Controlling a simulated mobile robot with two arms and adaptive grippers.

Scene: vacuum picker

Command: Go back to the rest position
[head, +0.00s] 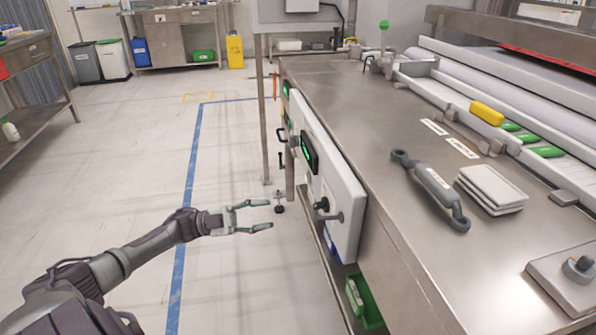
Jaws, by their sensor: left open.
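My left gripper (266,217) is open and empty. It hangs over the light floor, to the left of the steel bench, with its fingers pointing right. A gap shows between its fingertips and the white control panel (346,205) on the bench's side. My left arm reaches in from the lower left corner. My right gripper is not in view.
The steel bench (377,115) fills the right side. On it lie a grey double-ended tool (434,189), a stack of white pads (491,188) and a yellow block (487,113). A green bin (366,300) sits below.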

